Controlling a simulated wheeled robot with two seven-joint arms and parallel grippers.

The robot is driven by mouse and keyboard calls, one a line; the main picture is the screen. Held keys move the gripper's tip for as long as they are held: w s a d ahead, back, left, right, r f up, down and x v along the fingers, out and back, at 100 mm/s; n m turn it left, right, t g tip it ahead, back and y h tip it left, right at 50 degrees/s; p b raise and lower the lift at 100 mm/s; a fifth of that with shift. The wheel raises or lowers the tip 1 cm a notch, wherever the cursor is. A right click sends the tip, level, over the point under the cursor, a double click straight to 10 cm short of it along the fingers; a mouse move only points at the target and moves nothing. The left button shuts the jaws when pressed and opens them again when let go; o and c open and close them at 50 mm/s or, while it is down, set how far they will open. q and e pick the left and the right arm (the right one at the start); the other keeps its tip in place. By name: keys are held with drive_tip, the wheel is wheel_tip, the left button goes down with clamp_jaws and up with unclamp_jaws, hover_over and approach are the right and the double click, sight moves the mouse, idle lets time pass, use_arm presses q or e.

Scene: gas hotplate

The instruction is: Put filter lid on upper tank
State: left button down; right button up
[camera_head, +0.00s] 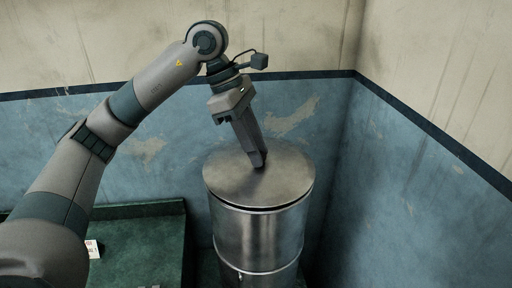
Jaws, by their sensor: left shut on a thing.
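The filter lid (235,178) is a round, flat, grey metal disc. It lies over the top of the upper tank (258,238), a shiny metal cylinder right of the middle. A dark gap shows between the lid and the tank rim at the front right, so the lid looks slightly tilted or not flush there. My left gripper (258,160) reaches down from above and is shut at the middle of the lid. The part it grips is hidden by its fingers. My right gripper is not in view.
A green counter (150,245) stands left of the tank, with a small white card (93,249) on it, partly beside my left arm. Blue and cream walls (410,150) meet in a corner close behind and right of the tank.

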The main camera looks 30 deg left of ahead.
use_arm(q)
drive_tip(key=shift+f+b, duration=0.7)
drive_tip(key=shift+f, duration=0.05)
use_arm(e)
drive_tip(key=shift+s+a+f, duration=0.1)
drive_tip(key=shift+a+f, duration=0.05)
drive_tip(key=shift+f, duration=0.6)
use_arm(q)
drive_tip(key=c, duration=1.4)
unclamp_jaws()
drive_tip(key=shift+r, duration=0.1)
drive_tip(key=shift+a+r, duration=0.25)
drive_tip(key=shift+r, duration=0.2)
drive_tip(key=b+v, duration=0.1)
drive_tip(key=v, duration=1.5)
drive_tip(key=shift+r+b, duration=0.15)
drive_tip(key=shift+b, duration=0.2)
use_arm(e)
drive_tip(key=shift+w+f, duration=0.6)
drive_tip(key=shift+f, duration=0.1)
